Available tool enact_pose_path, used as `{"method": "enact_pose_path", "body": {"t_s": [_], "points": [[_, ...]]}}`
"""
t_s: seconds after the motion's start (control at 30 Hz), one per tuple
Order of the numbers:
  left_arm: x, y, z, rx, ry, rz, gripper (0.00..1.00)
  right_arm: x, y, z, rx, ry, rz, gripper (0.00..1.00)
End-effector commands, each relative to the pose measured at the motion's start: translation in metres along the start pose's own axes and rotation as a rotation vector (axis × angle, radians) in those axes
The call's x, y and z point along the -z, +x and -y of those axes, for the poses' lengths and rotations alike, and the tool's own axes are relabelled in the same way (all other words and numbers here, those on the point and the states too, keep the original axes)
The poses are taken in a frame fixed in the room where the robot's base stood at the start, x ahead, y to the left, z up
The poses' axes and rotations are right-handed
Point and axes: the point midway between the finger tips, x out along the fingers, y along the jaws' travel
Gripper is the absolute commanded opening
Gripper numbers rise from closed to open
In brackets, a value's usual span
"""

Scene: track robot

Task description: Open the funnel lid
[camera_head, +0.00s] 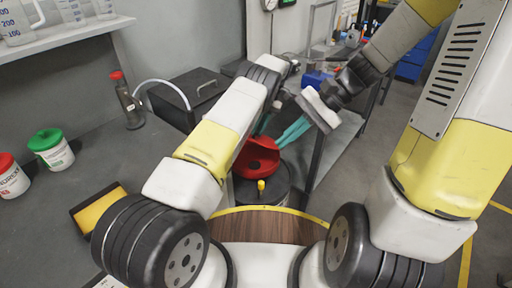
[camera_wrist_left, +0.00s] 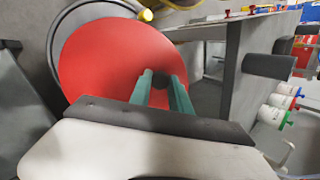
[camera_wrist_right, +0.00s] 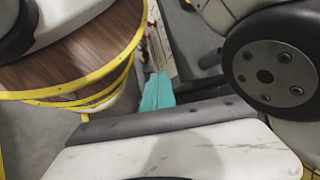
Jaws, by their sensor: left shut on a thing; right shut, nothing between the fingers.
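The red funnel lid (camera_head: 257,160) is at the dark drum (camera_head: 262,192) in the middle of the head view. In the left wrist view, the lid (camera_wrist_left: 95,60) is a broad red disc. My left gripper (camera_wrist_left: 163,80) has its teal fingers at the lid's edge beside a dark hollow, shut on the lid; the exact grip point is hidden. In the head view my left arm hides most of that gripper. My right gripper (camera_head: 287,137) is shut and empty, close to the right of the lid. Its closed teal fingers also show in the right wrist view (camera_wrist_right: 157,85).
A grey bench (camera_head: 60,185) on the left holds a red-capped bottle (camera_head: 130,103), white tubs with green (camera_head: 51,150) and red lids, and a dark box (camera_head: 188,92) with a hose. A grey shelf unit (camera_head: 335,145) stands right of the drum. Floor is clear farther right.

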Motion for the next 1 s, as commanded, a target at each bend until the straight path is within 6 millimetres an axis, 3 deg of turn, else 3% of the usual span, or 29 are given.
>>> {"method": "enact_pose_path", "body": {"t_s": [0.6,1.0], "points": [[0.000,0.000,-0.001,-0.002,0.001,0.000,0.00,0.101,0.089,0.018,0.508,0.689,0.542,0.00],[0.000,0.000,-0.001,-0.002,0.001,-0.001,0.00,0.187,0.148,-0.008,0.919,1.146,0.802,0.00]]}}
